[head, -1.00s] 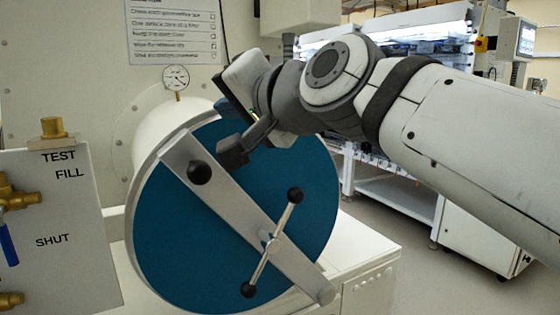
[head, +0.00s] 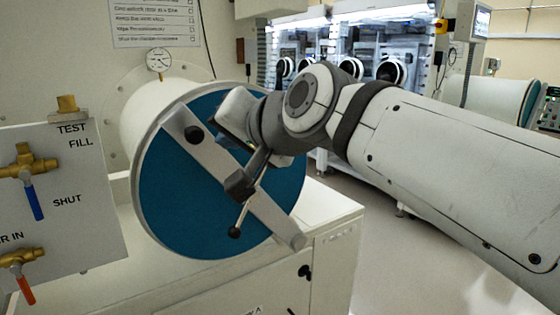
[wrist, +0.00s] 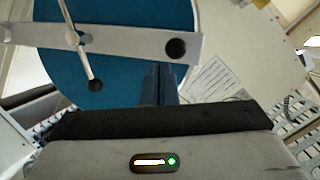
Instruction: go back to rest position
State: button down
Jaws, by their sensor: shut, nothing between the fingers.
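My gripper (head: 240,187) is in front of the round blue door (head: 165,210) in the head view, with its fingers closed and empty. It covers part of the door's grey cross bar (head: 216,160) and the upper part of the T-handle (head: 241,216). The black knob (head: 193,134) on the bar is left of and above the fingertips. In the wrist view, the closed fingers (wrist: 165,80) point toward the blue door (wrist: 130,15), with the knob (wrist: 175,49) and T-handle (wrist: 80,40) beyond them. I see no clear contact with the door.
A panel (head: 90,230) with brass valves and blue and red levers stands at the left. A gauge (head: 159,62) and printed checklist (head: 155,22) are behind the door. A white cabinet (head: 330,250) is below. Open floor (head: 420,265) lies to the right, under my arm.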

jog(key=s+d+f+g+h+p, duration=0.1)
jog(key=d+f+g+h+p, duration=0.15)
jog(key=d+f, duration=0.45)
jog(key=s+d+f+g+h+p, duration=0.1)
jog(key=d+f+h, duration=0.3)
jog(key=f, duration=0.6)
jog(key=s+d+f+n+g+h+p, duration=0.1)
jog(key=s+d+f+g, duration=0.3)
jog(key=s+d+f, duration=0.5)
notch_tip(320, 180, down, 3)
jog(key=d+h, duration=0.1)
jog(key=d, duration=0.2)
jog(key=shift+g+p, duration=0.3)
jog(key=shift+g, duration=0.05)
jog(key=shift+a+r, duration=0.1)
